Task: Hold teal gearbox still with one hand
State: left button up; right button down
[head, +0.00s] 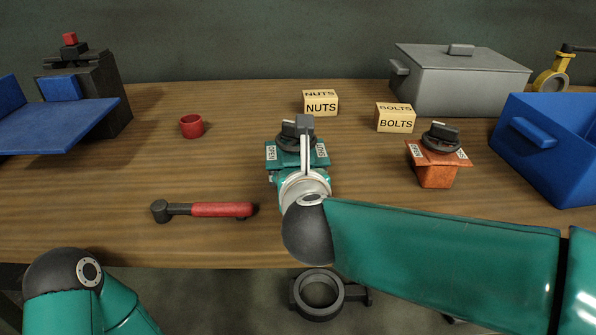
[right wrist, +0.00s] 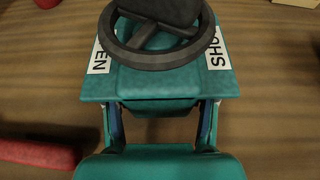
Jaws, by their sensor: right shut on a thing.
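The teal gearbox (head: 285,158) stands upright at the middle of the table, with a dark handwheel (head: 292,141) on top and OPEN and SHUT labels on its plate. The right wrist view shows the gearbox (right wrist: 125,88) close up. My right gripper (right wrist: 158,125) is shut on the teal gearbox, its fingers on either side of the body below the plate. In the head view the wrist hides the gearbox's lower front. My left arm shows only as an elbow at the bottom left; its gripper is out of view.
An orange gearbox (head: 438,172) stands to the right, near yellow BOLTS (head: 395,118) and NUTS (head: 320,103) boxes. A red-handled tool (head: 208,209) and red cup (head: 191,126) lie left. A blue bin (head: 557,150) and grey lidded box (head: 457,85) stand right.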

jog(key=shift+f+b, duration=0.5)
jog(key=shift+b, duration=0.1)
jog(key=shift+c, duration=1.2)
grip_release()
jog(key=shift+f, duration=0.1)
jog(key=shift+s, duration=0.15)
jog(key=v, duration=1)
jog(key=shift+s, duration=0.35)
jog(key=shift+s+r, duration=0.3)
jog(key=shift+s, duration=0.15)
